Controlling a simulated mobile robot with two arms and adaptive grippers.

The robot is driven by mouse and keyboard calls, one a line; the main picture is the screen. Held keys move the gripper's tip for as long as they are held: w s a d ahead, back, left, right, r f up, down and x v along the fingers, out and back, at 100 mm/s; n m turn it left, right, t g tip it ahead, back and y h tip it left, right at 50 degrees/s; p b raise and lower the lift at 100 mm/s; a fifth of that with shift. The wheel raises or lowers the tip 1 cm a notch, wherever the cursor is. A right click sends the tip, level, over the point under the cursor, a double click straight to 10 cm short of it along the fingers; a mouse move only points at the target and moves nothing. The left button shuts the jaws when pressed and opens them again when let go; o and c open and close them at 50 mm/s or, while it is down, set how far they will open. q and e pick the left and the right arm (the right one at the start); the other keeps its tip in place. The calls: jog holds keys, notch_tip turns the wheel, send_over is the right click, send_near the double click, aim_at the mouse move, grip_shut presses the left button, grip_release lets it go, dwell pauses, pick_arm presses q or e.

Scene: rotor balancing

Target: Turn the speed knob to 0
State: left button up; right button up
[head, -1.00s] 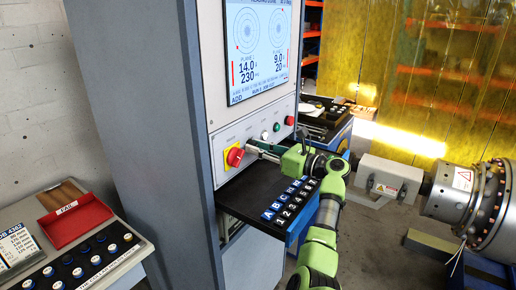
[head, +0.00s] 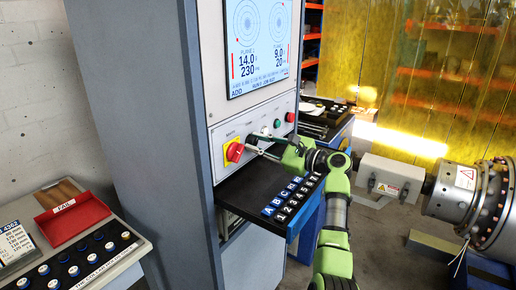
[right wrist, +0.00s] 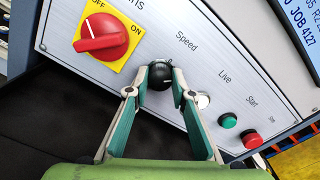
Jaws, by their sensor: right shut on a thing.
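The speed knob (right wrist: 160,77) is a round black knob with a pale pointer line, below the "Speed" label on the light panel (head: 218,139). In the right wrist view the pointer line points to the right. My right gripper (right wrist: 160,84) has its two fingers on either side of the knob and is shut on it. In the head view my right gripper (head: 255,146) reaches the panel from the right and hides most of the knob. The scale around the knob is mostly hidden by the fingers. My left gripper is not in view.
A red mains switch (right wrist: 98,32) on a yellow plate sits left of the knob. A white live lamp (right wrist: 203,101), a green button (right wrist: 228,121) and a red button (right wrist: 252,140) are to its right. A black shelf (head: 240,187) with lettered blocks juts out below.

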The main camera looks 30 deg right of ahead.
jog(key=n+b, duration=0.2)
jog(key=n, duration=0.1)
jog(key=n+b, duration=0.1)
jog(key=n, duration=0.1)
jog(key=shift+f+b, duration=0.25)
jog(key=shift+b, duration=0.15)
jog(key=shift+r+n+b, duration=0.15)
jog(key=shift+n+b, duration=1.15)
jog(key=shift+n, duration=0.7)
jog(key=o, duration=1.1)
jog(key=shift+s, duration=0.1)
jog(key=v, duration=1.2)
